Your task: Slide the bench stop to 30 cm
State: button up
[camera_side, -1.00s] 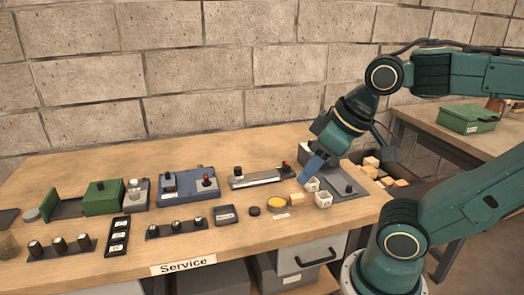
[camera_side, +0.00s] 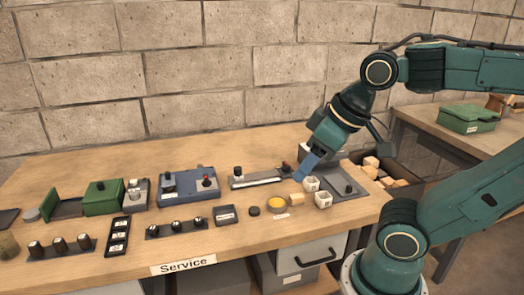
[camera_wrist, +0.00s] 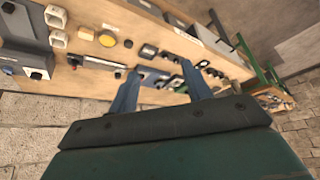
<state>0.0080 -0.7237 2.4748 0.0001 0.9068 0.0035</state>
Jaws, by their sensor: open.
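A pale slide rail (camera_side: 258,182), which looks like the bench stop's track, lies near the back of the wooden bench. A dark knob (camera_side: 237,171) stands at its left end and a reddish-brown part (camera_side: 286,167) at its right end. I cannot read any scale marks. In the wrist view the rail (camera_wrist: 97,62) lies left of my fingers. My gripper (camera_side: 306,166) is open, its blue fingers close to the rail's right end; I cannot tell if they touch anything. In the wrist view my gripper (camera_wrist: 160,88) shows two spread fingers with nothing held.
White cubes (camera_side: 323,200) and a grey plate with a black knob (camera_side: 349,187) are close to the right. A yellow disc (camera_side: 277,202) and a wooden block (camera_side: 296,200) lie in front. A blue device (camera_side: 188,185) stands left of the rail.

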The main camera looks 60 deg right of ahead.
jog(key=w+d+r+m+g, duration=0.1)
jog(key=w+d+r, duration=0.1)
jog(key=w, duration=0.3)
jog(key=w+d+r+m+g, duration=0.1)
jog(key=w+d+r, duration=0.1)
jog(key=w, duration=0.3)
jog(key=m+g, duration=0.4)
jog(key=m, duration=0.1)
send_over(238, 168)
notch_tip(238, 168, down, 14)
jog(key=shift+w+r, duration=0.1)
notch_tip(238, 168, down, 14)
jog(key=shift+r, duration=0.1)
grip_shut()
